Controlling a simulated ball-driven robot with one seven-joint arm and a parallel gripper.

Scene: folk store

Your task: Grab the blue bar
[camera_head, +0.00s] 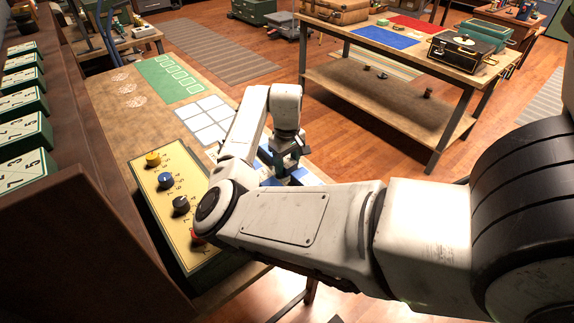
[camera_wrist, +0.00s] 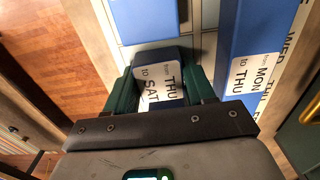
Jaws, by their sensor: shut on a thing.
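My gripper (camera_head: 289,165) reaches down to the workbench in the head view. In the wrist view, its two green fingers (camera_wrist: 160,86) are shut on a blue bar (camera_wrist: 158,55) with a white label reading THU to SAT, one finger on each side. A second blue bar (camera_wrist: 252,35), labelled from MON to THU, lies to the right, apart from the fingers. A third blue bar (camera_wrist: 146,20) lies just beyond the held one. In the head view, blue pieces (camera_head: 271,182) show beside and under my gripper, partly hidden by my arm.
A white grid board (camera_head: 207,120) lies on the bench, with a green mat (camera_head: 168,78) beyond it. A yellow panel with several coloured knobs (camera_head: 165,180) stands to the left, close to my arm. Another table (camera_head: 400,55) with cases stands at upper right. Open wooden floor lies between.

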